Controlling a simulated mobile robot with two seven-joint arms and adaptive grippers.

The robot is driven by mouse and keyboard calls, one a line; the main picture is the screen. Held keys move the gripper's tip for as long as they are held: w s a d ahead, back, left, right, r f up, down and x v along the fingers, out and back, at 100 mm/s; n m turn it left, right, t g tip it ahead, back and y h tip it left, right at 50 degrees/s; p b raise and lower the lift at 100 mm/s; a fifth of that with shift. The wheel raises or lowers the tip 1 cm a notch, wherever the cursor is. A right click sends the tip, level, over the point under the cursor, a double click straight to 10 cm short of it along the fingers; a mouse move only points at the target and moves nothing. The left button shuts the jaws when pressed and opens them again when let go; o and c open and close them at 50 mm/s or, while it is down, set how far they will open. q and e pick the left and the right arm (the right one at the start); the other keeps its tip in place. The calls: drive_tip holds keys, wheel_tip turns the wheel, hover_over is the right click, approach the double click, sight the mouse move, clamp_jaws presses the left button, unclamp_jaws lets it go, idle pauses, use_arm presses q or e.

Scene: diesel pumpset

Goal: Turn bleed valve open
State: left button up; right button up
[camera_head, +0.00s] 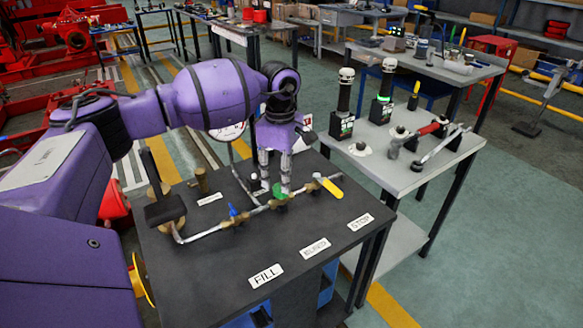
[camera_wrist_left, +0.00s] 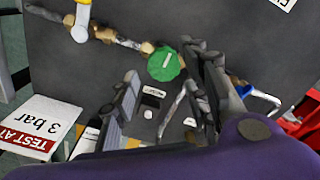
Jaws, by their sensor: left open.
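A green round knob (camera_head: 280,191) with a pale bar mark sits on the brass and steel pipe run (camera_head: 255,209) across the dark bench top. It also shows in the left wrist view (camera_wrist_left: 164,63). The middle front label is partly legible and seems to read BLEED (camera_head: 315,249). My left gripper (camera_head: 275,187) points down at the knob with its fingers apart. In the left wrist view the knob lies between the lines of the two fingertips (camera_wrist_left: 163,62); I cannot tell whether they touch it. My right gripper is not in view.
On the same pipe, a yellow lever (camera_head: 331,188) is to the right of the knob and a blue handle (camera_head: 234,210) to the left. FILL (camera_head: 266,275) and STOP (camera_head: 360,222) labels lie along the front. A grey table (camera_head: 440,173) with tools stands at right.

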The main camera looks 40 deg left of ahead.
use_arm(q)
wheel_tip(320, 180, down, 2)
drive_tip(key=shift+f, duration=0.4)
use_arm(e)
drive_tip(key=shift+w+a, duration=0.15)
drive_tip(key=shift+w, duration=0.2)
use_arm(q)
drive_tip(key=c, duration=1)
drive_tip(key=shift+w+a, duration=0.1)
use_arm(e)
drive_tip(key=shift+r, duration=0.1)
